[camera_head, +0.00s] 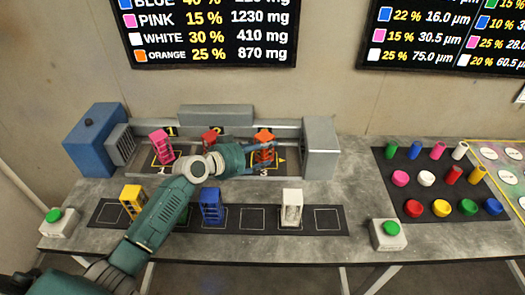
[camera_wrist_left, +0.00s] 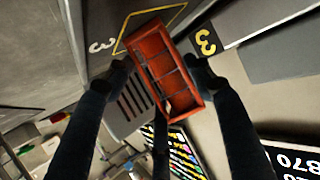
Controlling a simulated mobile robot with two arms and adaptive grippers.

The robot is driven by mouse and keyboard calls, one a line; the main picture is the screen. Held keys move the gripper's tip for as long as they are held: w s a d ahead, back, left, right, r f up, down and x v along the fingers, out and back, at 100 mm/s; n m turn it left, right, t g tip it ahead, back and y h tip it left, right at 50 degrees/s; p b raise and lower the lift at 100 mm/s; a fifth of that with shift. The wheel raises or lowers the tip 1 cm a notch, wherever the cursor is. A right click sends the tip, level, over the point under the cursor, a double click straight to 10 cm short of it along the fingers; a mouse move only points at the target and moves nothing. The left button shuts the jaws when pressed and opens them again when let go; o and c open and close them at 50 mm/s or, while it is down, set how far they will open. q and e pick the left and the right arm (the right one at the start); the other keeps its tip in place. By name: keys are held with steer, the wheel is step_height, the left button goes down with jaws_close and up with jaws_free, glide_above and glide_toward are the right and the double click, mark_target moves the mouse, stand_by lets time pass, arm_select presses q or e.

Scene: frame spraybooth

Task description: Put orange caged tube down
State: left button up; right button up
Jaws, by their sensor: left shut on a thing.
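The orange caged tube (camera_head: 264,138) stands upright at the yellow-outlined spot marked 3, at the right end of the spray booth. My left gripper (camera_head: 262,155) reaches in from the left and is shut on it. In the left wrist view, the orange caged tube (camera_wrist_left: 160,60) sits between the two dark fingers of my left gripper (camera_wrist_left: 160,75). Its lower end overlaps the yellow outline beside the number 3. I cannot tell whether its base touches the surface. My right gripper is not in view.
A pink caged tube (camera_head: 161,147) stands at spot 1, and a red one (camera_head: 209,140) stands mid-booth, partly behind my arm. Yellow (camera_head: 132,200), blue (camera_head: 211,204) and white (camera_head: 291,207) caged tubes stand on the front black strip. A grey block (camera_head: 320,148) bounds the booth's right.

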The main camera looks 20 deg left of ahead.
arm_select(q)
steer(key=o, duration=1.4)
steer(key=shift+f, duration=0.1)
steer(key=shift+c, duration=0.2)
steer(key=shift+r, duration=0.2)
steer(key=shift+s+a, duration=0.2)
steer(key=b+v, duration=0.1)
steer(key=v, duration=0.6)
steer(key=shift+d, duration=0.1)
